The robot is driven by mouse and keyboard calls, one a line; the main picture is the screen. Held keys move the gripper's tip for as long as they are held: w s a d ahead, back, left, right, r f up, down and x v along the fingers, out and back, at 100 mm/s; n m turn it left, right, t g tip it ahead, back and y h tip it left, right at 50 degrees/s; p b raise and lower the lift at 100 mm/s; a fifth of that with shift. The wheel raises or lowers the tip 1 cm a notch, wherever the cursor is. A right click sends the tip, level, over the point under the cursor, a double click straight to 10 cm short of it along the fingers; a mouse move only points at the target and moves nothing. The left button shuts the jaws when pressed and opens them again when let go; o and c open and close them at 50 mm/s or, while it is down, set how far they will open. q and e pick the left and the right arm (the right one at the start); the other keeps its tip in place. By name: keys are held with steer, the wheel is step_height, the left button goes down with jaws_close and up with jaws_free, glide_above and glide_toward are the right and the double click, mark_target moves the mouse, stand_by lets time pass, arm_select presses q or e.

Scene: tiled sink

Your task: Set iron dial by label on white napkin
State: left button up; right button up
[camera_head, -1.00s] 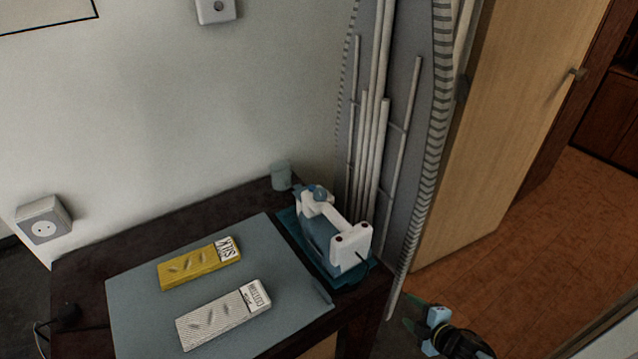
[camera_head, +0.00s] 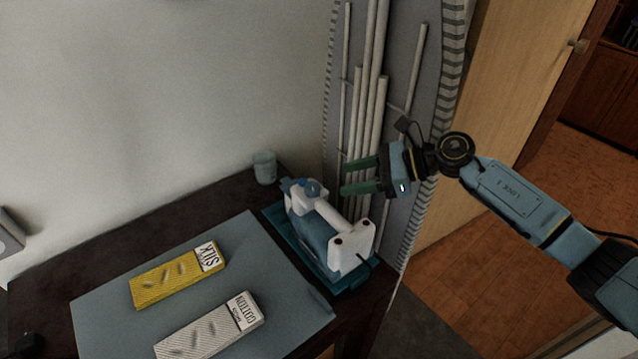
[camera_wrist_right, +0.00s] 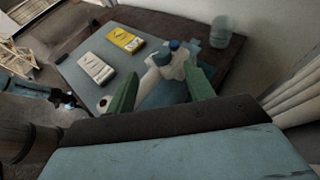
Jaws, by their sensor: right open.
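The iron (camera_head: 330,232), white and blue, rests on a teal tray (camera_head: 350,284) at the right of the table. Its blue dial (camera_head: 313,187) is on top at the far end; in the right wrist view the dial (camera_wrist_right: 174,45) shows between my fingers. The white napkin labelled COTTON (camera_head: 209,328) lies on the grey mat, and the yellow napkin labelled SILK (camera_head: 178,275) lies beyond it. My right gripper (camera_head: 343,177) is open and empty, just right of the dial and above the iron, apart from it in the picture. My left gripper is not in the head view.
A translucent cup (camera_head: 265,168) stands at the table's back corner. The folded ironing board (camera_head: 400,90) leans upright behind my right gripper. The grey mat (camera_head: 275,275) has bare room beside the napkins. A wooden door (camera_head: 520,90) stands at the right.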

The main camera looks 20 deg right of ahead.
mark_target(314, 186)
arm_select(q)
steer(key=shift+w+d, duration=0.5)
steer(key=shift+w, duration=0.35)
arm_select(e)
steer(key=x, duration=0.7)
steer(key=shift+w+a+f, duration=0.15)
steer(key=shift+w+a, duration=0.1)
steer(key=shift+a, duration=0.05)
steer(key=shift+c, duration=0.3)
steer(key=c, duration=0.9)
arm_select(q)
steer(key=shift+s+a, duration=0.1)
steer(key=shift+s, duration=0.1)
